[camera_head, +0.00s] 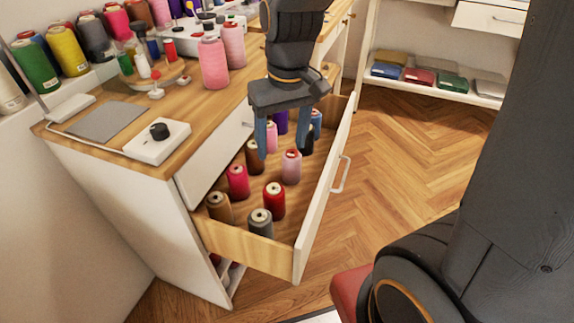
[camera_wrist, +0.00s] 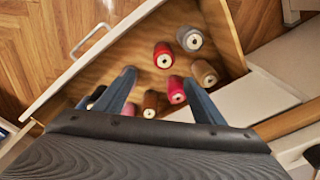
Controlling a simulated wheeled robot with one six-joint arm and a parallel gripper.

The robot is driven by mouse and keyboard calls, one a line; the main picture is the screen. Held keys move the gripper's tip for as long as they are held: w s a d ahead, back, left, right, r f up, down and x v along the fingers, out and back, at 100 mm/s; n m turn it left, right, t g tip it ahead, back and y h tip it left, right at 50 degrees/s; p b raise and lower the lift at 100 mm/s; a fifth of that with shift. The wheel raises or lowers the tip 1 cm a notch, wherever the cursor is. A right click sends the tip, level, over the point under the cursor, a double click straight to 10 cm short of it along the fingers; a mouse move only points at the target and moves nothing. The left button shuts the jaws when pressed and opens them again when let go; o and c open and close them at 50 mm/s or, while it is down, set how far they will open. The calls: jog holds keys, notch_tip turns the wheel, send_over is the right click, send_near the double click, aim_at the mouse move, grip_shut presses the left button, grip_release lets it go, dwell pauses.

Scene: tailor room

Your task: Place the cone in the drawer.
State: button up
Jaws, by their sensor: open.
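The open drawer (camera_head: 243,243) holds several upright thread cones, including a crimson one (camera_head: 238,182), a red one (camera_head: 274,201), a grey one (camera_head: 260,223), a brown one (camera_head: 219,208) and a pale pink one (camera_head: 291,168). My gripper (camera_head: 285,154) is over the drawer, pointing down, with its blue fingers apart. In the wrist view, my gripper (camera_wrist: 162,74) is open; the red cone (camera_wrist: 163,56), crimson cone (camera_wrist: 176,90) and a brown cone (camera_wrist: 150,103) show between or just beyond the fingers. I see nothing held. The fingers partly hide the cones at the drawer's far end.
Two pink cones (camera_head: 213,63) stand on the wooden tabletop (camera_head: 180,100) beside a round spool stand (camera_head: 150,75). A white box with a black knob (camera_head: 157,141) sits at the table's near edge. The drawer handle (camera_head: 341,174) juts out right. The floor (camera_head: 410,150) there is clear.

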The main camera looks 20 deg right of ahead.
jog(key=s+a+r, duration=0.1)
jog(key=s+r, duration=0.1)
jog(key=s, duration=0.4)
jog(key=s+a+r, duration=0.1)
jog(key=s+r, duration=0.1)
jog(key=s, duration=0.4)
jog(key=shift+s+a+n+g, duration=0.25)
jog(key=shift+n+g, duration=0.05)
jog(key=shift+g, duration=0.1)
jog(key=d+r+m+p, duration=0.3)
jog(key=d+r+p, duration=0.6)
jog(key=p, duration=0.8)
jog(key=shift+h, duration=0.3)
